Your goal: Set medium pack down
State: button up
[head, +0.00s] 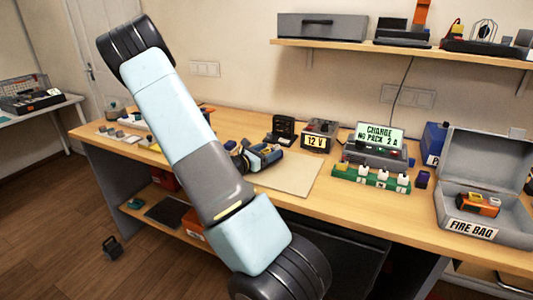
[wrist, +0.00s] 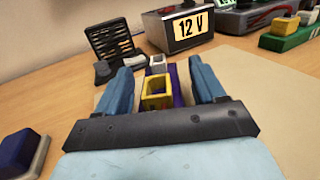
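The medium pack seems to be the purple block (wrist: 178,86) with a yellow square-rimmed connector (wrist: 156,92), seen between my fingers in the wrist view. My gripper (wrist: 165,68) has its two blue fingers spread on either side of it, with a narrow gap showing on each side. The pack looks low at the tan mat's left edge; its underside is hidden. In the head view my gripper (head: 262,156) is low over the bench, left of the mat (head: 290,176), and the pack is hard to make out there.
A 12 V box (head: 319,136) and a black stand (head: 283,130) are behind. To the right are a charger (head: 375,147) reading "CHARGE NO PACK 2 A", a green board (head: 372,177) and an open fire bag (head: 470,226) holding an orange pack (head: 478,205). The mat is mostly clear.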

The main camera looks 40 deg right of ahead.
jog(key=shift+o, duration=0.7)
jog(key=shift+s+a+f, duration=0.15)
jog(key=shift+s+f, duration=0.2)
jog(key=shift+f, duration=0.4)
jog(key=shift+r, duration=0.15)
jog(key=shift+w+r, duration=0.15)
jog(key=shift+r, duration=0.1)
jog(key=shift+w+a, duration=0.15)
jog(key=shift+a, duration=0.15)
jog(key=a, duration=1.1)
jog(key=shift+w+r, duration=0.1)
jog(key=shift+r, duration=0.25)
jog(key=s+r+m+g+y, duration=0.1)
jog(key=m, duration=0.1)
jog(key=s+a+r+m+g+y, duration=0.1)
jog(key=s+r+m, duration=0.1)
jog(key=s+a+r+m+g+y, duration=0.1)
jog(key=s+m+y, duration=0.1)
jog(key=shift+a+r, duration=0.1)
jog(key=shift+r, duration=0.1)
jog(key=s+a+r+m+t+y, duration=0.4)
jog(key=s+a+r+m+y, duration=0.2)
jog(key=a+r, duration=0.3)
jog(key=s+a+r+m+t+y, duration=0.4)
jog(key=s+a+r+y, duration=0.4)
jog(key=a, duration=0.5)
notch_tip(320, 180, up, 2)
jog(key=shift+r+m+t, duration=0.25)
jog(key=shift+m+t, duration=0.05)
jog(key=shift+m, duration=0.6)
